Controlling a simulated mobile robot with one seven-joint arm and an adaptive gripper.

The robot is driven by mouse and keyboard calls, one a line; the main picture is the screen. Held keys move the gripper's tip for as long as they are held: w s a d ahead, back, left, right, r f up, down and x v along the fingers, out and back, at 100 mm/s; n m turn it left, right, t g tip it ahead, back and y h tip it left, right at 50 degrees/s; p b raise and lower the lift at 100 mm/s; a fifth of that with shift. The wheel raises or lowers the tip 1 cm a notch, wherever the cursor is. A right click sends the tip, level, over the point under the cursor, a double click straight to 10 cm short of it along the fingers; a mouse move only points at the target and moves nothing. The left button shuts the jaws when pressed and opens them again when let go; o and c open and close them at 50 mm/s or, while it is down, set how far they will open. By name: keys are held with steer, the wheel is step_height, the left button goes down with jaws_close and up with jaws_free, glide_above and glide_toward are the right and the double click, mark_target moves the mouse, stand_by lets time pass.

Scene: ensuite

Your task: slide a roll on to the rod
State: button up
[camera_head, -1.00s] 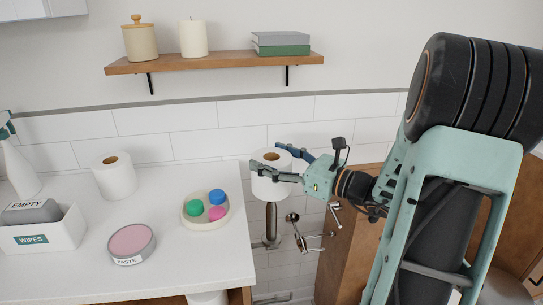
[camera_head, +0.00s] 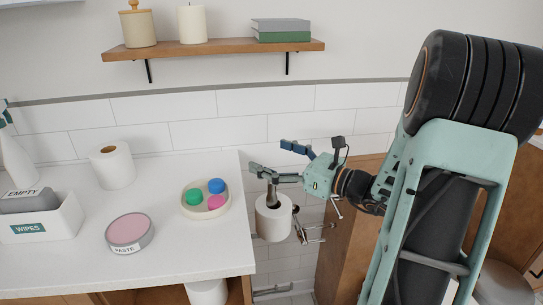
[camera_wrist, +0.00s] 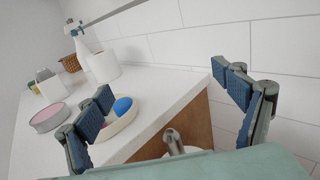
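A white roll (camera_head: 274,224) sits around the upright metal rod (camera_head: 271,192) beside the counter's right end. The rod's tip stands up out of the roll's core. In the wrist view the rod's tip (camera_wrist: 172,138) shows low in the middle, with a little of the white roll (camera_wrist: 190,150) around it. My gripper (camera_head: 275,160) is above the roll, its fingers spread wide and empty, apart from the roll. Both open fingers also show in the wrist view. A second roll (camera_head: 113,168) stands on the counter against the wall.
The counter (camera_head: 180,250) also holds a dish (camera_head: 207,210) with coloured balls, a pink paste tin (camera_head: 130,232) and a wipes box (camera_head: 45,225). Another roll (camera_head: 207,292) is below the counter. A wooden cabinet (camera_head: 345,240) and metal fittings (camera_head: 318,227) are close on the right.

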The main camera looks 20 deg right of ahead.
steer(key=v, duration=1.2)
steer(key=shift+w+a, duration=0.1)
stand_by(0.8)
